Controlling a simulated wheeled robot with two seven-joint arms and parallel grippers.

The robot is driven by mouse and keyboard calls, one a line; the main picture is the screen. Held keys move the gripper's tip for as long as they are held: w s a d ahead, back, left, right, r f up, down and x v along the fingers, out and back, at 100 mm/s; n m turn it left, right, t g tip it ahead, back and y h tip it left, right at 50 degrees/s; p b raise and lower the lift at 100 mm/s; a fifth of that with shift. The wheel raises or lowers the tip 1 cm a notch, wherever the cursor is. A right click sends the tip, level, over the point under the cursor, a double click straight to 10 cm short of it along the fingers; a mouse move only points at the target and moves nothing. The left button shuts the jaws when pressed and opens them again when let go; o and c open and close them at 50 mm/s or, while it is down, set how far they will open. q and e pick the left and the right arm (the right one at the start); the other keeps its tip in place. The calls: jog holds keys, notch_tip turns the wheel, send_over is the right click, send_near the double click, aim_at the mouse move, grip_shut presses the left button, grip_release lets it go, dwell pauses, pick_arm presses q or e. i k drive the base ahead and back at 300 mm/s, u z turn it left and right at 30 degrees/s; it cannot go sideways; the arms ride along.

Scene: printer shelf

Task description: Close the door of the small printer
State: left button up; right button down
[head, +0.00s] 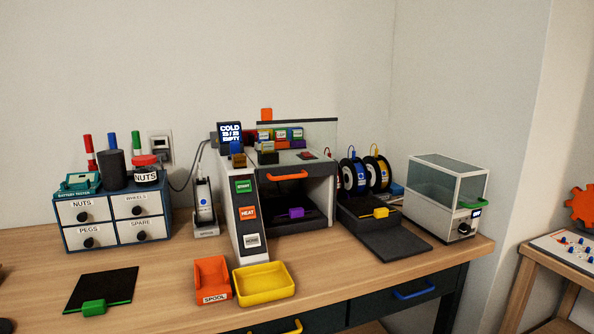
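A larger printer (244,222) with a white front panel and dark, open-fronted chamber stands mid-table. A purple block (296,213) is inside, and an orange handle (287,176) crosses the top of its opening. To its right is a low dark unit (356,212), which looks like the small printer, with a yellow block (381,213) on it. A flat dark panel (395,241), apparently its door, lies lowered in front, over the table. I cannot tell for sure how it is hinged. Neither of my grippers is in view.
A clear-walled box (447,186) with a green handle stands right of the panel. Filament spools (361,175) are behind the low unit. A yellow tray (264,284), orange spool holder (212,279) and black plate (103,289) lie at the front. A drawer cabinet (115,220) stands left.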

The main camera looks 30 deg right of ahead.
aim_at(266, 176)
jog(key=k, duration=1.2)
jog(key=z, duration=0.65)
jog(key=i, duration=0.95)
jog(key=z, duration=0.2)
